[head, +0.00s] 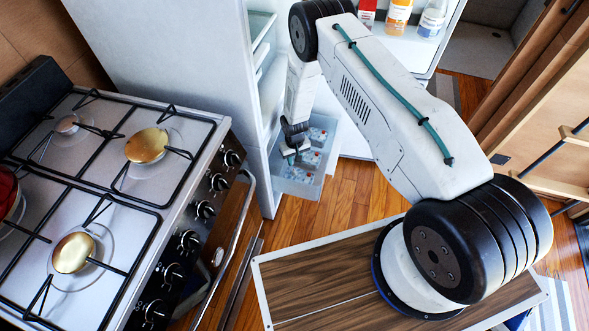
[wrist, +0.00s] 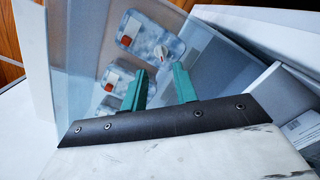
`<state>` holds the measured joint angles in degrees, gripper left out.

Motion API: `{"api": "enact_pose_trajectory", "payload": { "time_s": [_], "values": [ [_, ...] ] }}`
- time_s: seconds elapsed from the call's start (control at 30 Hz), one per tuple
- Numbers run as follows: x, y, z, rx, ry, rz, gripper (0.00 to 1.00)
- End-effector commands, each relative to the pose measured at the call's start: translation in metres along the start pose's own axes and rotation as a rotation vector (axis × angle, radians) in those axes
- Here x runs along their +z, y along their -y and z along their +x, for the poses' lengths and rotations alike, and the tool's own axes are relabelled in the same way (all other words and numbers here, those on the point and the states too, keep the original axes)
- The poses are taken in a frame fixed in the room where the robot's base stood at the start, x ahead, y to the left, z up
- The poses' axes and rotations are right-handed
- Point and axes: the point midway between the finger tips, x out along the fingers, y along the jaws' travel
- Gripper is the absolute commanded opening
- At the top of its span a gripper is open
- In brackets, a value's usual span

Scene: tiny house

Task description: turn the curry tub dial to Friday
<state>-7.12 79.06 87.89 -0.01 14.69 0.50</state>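Several tubs with pale, frosty-looking lids sit in a clear drawer (head: 283,187) low in the open fridge (head: 180,50). In the wrist view, the top tub (wrist: 148,38) shows a red-orange square and a pale pointer-like dial (wrist: 161,53). A second tub (wrist: 117,79) with a red-orange square lies below it, partly behind a finger. A third tub (wrist: 105,105) is mostly hidden. I cannot tell which is the curry tub, and no day marks are readable. My gripper (wrist: 160,88) has its green fingers apart, with nothing seen between them. In the head view my gripper (head: 291,153) hangs over the drawer's left side.
The drawer's clear wall (wrist: 75,60) stands close to my fingers. A grey carton with a barcode label (wrist: 303,127) is at the right. A stove (head: 110,190) stands left of the fridge. Bottles (head: 398,15) stand in the fridge door. Wooden floor (head: 350,195) lies open before the drawer.

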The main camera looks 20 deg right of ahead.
Motion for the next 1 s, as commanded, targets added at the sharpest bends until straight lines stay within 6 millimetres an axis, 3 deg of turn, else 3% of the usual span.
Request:
{"api": "enact_pose_trajectory", "payload": {
  "time_s": [0.17,0.6,0.97,1.0],
  "values": [
    [-0.005,0.000,0.011,0.000,-0.032,0.001,0.29],
    [-0.006,0.000,0.073,0.000,-0.029,0.001,0.29],
    [-0.006,0.000,0.079,0.000,-0.029,0.001,0.29],
    [-0.006,0.000,0.078,0.000,-0.029,0.001,0.21]
  ]
}}
